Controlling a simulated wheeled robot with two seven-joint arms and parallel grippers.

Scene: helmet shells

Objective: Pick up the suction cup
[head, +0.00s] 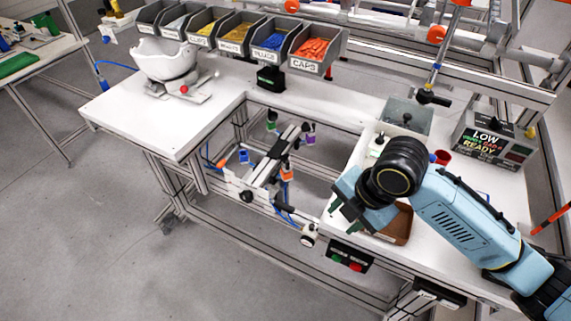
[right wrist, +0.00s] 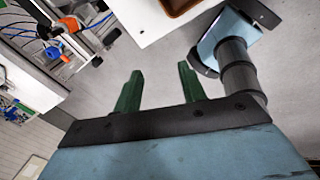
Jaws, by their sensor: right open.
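My right gripper (head: 346,212) is over the front-left edge of the right worktop, pointing down and left, with nothing between its fingers. In the right wrist view its two green fingers (right wrist: 157,90) stand wide apart over grey floor. I cannot tell for sure which thing is the suction cup. A metal fixture (head: 270,165) with several small coloured pieces stands in the gap between the worktops, left of the gripper. My left gripper is out of view.
A brown tray (head: 398,228) lies partly hidden behind my right arm. A white helmet shell (head: 165,60) sits on the left worktop (head: 140,115). Labelled bins (head: 305,66) line the back. A dark tool (head: 432,97) hangs above a grey box (head: 408,117).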

